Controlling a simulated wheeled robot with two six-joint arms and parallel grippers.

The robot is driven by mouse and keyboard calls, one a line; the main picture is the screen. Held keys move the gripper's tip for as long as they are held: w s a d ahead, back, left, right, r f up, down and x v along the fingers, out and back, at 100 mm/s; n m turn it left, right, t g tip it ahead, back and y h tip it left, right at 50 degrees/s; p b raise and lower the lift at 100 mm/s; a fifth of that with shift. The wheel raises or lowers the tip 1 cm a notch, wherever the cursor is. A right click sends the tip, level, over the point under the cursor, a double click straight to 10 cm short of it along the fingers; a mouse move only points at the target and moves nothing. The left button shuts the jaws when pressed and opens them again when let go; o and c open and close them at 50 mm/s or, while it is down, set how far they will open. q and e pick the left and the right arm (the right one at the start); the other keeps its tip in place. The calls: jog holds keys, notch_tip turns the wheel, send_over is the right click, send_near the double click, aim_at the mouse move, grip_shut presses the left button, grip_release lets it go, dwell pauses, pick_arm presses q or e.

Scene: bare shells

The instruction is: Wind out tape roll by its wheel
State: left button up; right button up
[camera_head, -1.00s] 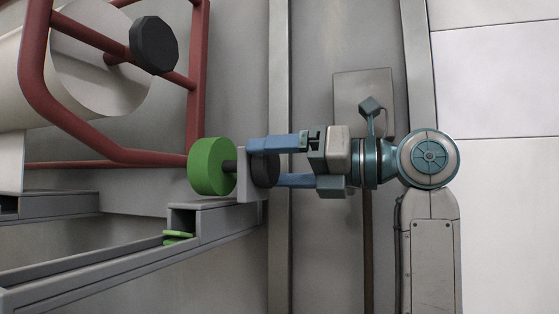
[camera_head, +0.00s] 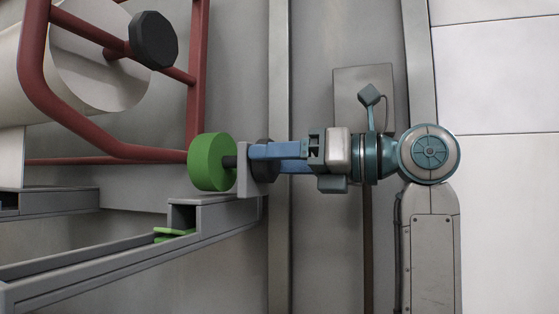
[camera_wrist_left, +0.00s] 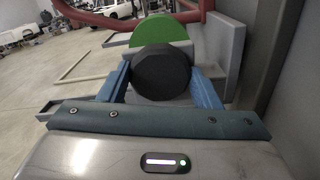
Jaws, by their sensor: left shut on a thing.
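A green tape roll (camera_head: 211,162) sits on a short dark axle through a grey upright plate. On the plate's other side is a dark wheel (camera_head: 264,162), partly hidden by my fingers. My left gripper (camera_head: 276,160) is shut on this wheel, one blue finger on each side. In the left wrist view the dark faceted wheel (camera_wrist_left: 161,74) fills the space between the fingers, with the green roll (camera_wrist_left: 160,32) behind it. A small green piece (camera_head: 174,235) lies in the grey rail below the roll. My right gripper is not in view.
A red tube frame (camera_head: 198,75) holds a large pale roll (camera_head: 100,70) with a black knob (camera_head: 153,40) at the upper left. The grey rail (camera_head: 130,262) runs to the lower left. A grey wall and post stand behind my gripper.

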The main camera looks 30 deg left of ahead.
pick_arm(q)
jog(key=n+b, duration=0.2)
jog(key=n, duration=1.8)
jog(key=shift+s+f, duration=0.1)
jog(key=shift+n, duration=0.6)
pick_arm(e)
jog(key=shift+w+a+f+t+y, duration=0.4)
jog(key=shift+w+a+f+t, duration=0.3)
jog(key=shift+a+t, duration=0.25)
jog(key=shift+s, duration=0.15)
pick_arm(q)
jog(key=o, duration=0.8)
jog(key=shift+o, duration=0.9)
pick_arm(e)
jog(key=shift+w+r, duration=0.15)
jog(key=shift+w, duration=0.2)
